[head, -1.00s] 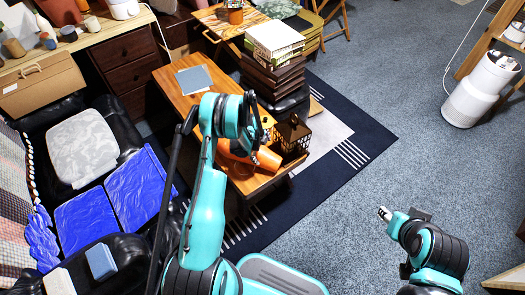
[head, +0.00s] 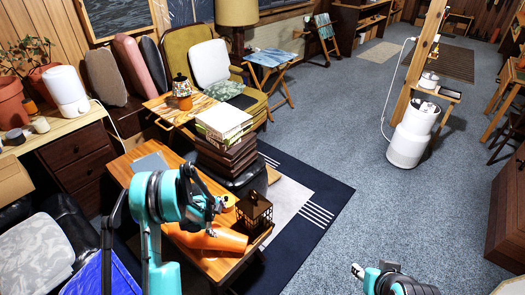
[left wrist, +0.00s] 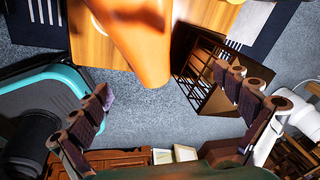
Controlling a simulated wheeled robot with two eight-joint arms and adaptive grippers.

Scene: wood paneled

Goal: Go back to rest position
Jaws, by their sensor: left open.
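My left gripper (head: 216,206) is over the wooden coffee table (head: 120,172) in the head view, beside an orange vase (head: 215,240) that lies on its side. In the left wrist view its two fingers (left wrist: 168,118) are spread wide with nothing between them. The orange vase (left wrist: 140,40) shows ahead of the fingers, apart from them, with the dark lantern (left wrist: 205,75) to its right. The lantern also stands on the table in the head view (head: 254,214). My right arm (head: 385,280) shows only in part at the bottom of the head view; its jaws are too small to judge.
A stack of boxes and books (head: 225,140) stands behind the table. A black sofa with a grey cushion (head: 35,255) is at the left. A white canister (head: 410,135) stands at the right. Open blue carpet (head: 350,215) lies between.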

